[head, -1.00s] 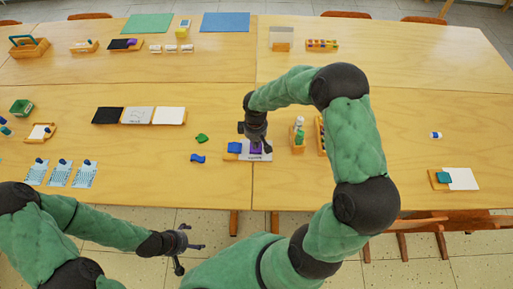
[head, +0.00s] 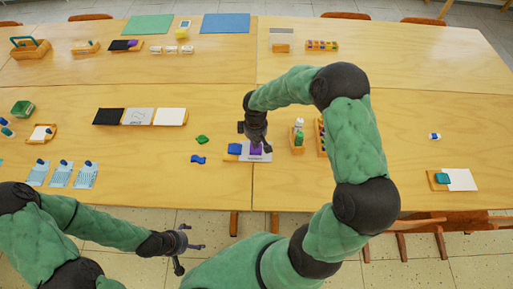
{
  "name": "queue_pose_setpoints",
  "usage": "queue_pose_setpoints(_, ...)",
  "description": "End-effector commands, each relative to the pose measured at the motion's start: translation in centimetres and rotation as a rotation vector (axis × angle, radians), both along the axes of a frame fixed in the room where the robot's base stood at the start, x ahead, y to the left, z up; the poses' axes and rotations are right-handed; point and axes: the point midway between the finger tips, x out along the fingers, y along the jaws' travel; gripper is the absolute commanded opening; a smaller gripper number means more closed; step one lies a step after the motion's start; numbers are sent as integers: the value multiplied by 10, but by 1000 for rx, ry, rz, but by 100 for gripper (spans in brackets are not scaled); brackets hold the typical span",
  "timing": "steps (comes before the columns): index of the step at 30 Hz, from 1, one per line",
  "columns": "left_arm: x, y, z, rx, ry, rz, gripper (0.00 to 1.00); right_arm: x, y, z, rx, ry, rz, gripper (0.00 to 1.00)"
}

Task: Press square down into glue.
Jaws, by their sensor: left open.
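A purple square (head: 255,149) lies on a white sheet (head: 262,158) near the front edge of the table. My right gripper (head: 262,147) points down right over the square, from above and behind it in the picture. Its fingers are small and dark, and whether they touch the square or are open or shut cannot be told. Any glue under the square is hidden. My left gripper (head: 193,241) is open and empty, low in front of the table, pointing right.
A small wooden tray with a blue piece (head: 234,149) is left of the sheet. A blue piece (head: 198,160) and a green piece (head: 202,139) lie further left. A wooden holder with a bottle (head: 298,136) stands close on the right. The table's right part is mostly clear.

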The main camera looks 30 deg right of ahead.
Motion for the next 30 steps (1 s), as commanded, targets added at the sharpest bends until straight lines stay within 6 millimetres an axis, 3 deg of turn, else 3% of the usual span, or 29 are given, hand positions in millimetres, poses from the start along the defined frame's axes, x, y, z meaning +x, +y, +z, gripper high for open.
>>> queue_pose_setpoints(30,0,0,41,0,0,0,88,0,0,54,0,0,1,0)
